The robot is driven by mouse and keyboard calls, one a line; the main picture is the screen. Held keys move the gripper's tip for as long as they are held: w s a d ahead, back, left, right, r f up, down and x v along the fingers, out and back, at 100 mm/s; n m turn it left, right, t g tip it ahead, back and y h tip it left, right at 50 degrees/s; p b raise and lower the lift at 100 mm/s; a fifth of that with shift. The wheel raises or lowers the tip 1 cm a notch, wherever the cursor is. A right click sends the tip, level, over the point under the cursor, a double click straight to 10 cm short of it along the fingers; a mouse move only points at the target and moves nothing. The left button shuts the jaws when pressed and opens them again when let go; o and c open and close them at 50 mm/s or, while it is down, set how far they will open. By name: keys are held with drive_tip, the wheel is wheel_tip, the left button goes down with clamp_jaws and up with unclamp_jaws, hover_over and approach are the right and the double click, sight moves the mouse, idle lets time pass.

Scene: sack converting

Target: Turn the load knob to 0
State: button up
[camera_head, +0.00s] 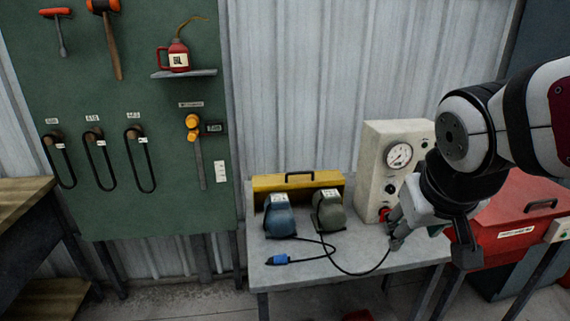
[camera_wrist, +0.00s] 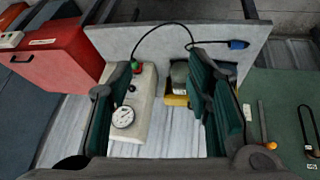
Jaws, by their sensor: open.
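A cream test box (camera_head: 372,160) stands on the grey bench, with a round white dial gauge (camera_head: 399,155) on its front. Below the gauge is a small black knob (camera_head: 391,189), probably the load knob; its markings are too small to read. In the wrist view the gauge (camera_wrist: 122,117) and black knob (camera_wrist: 131,88) show near my left-hand finger, which partly covers the box. My gripper (camera_head: 430,232) is open, in front of the box and to its right. In the wrist view the space between its fingers (camera_wrist: 164,72) is empty.
A red control (camera_head: 385,215) sits low on the box front. Blue (camera_head: 279,216) and grey-green (camera_head: 328,211) motor-like units stand left, before a yellow toolbox (camera_head: 265,182). A black cable with a blue plug (camera_head: 277,260) crosses the bench. A red chest (camera_head: 510,215) stands right.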

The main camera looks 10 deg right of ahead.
drive_tip(key=w+d+f+t+b, duration=0.1)
drive_tip(key=w+d+f, duration=0.35)
drive_tip(key=w, duration=0.25)
drive_tip(key=w+d+f, duration=0.3)
drive_tip(key=w+d, duration=0.2)
drive_tip(key=w, duration=0.2)
drive_tip(key=m+t+y+b, duration=0.35)
drive_tip(key=m+t, duration=0.35)
drive_tip(key=t, duration=0.5)
approach(393, 190)
drive_tip(key=shift+y, duration=0.35)
drive_tip(key=w, duration=0.8)
drive_tip(key=shift+a+r, duration=0.1)
drive_tip(key=shift+a, duration=0.1)
clamp_jaws()
